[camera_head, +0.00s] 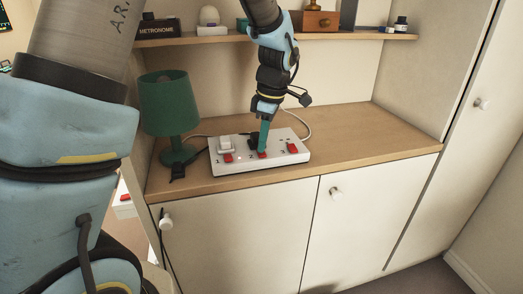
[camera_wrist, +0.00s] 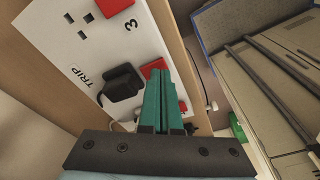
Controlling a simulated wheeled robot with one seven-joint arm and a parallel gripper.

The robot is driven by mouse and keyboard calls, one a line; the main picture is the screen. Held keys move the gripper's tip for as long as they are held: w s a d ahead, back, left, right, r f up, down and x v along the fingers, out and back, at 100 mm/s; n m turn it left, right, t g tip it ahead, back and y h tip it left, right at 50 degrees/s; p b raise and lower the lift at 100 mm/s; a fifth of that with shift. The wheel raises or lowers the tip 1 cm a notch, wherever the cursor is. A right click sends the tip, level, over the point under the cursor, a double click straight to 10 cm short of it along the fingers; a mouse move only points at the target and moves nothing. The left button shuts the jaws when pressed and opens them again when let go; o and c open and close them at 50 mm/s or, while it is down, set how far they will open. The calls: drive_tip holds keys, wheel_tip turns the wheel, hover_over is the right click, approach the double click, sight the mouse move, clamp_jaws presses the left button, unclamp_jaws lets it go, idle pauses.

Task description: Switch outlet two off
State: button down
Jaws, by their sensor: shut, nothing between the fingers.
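A white power strip (camera_head: 278,153) lies on the wooden cabinet top, with three red switches along its front side. The middle switch, outlet two (camera_head: 262,155), is right under my gripper's fingertips; it also shows beside the fingers in the wrist view (camera_wrist: 154,68). I cannot tell whether it is touched or which way it is tilted. A black plug (camera_wrist: 122,88) sits in the socket beside it. The left switch (camera_head: 228,158) has a white plug (camera_head: 226,144) behind it. The right switch (camera_head: 292,148) has an empty socket. My gripper (camera_head: 264,149) points down, teal fingers shut and empty.
A green lamp (camera_head: 168,105) stands left of the strip. A shelf (camera_head: 225,38) above holds a metronome box and small items. White cables run behind the strip. The cabinet top right of the strip (camera_head: 360,140) is clear.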

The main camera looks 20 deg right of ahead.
sight(263, 154)
wheel_tip(263, 154, up, 6)
drive_tip(key=p, duration=0.4)
drive_tip(key=shift+r, duration=0.15)
idle(0.5)
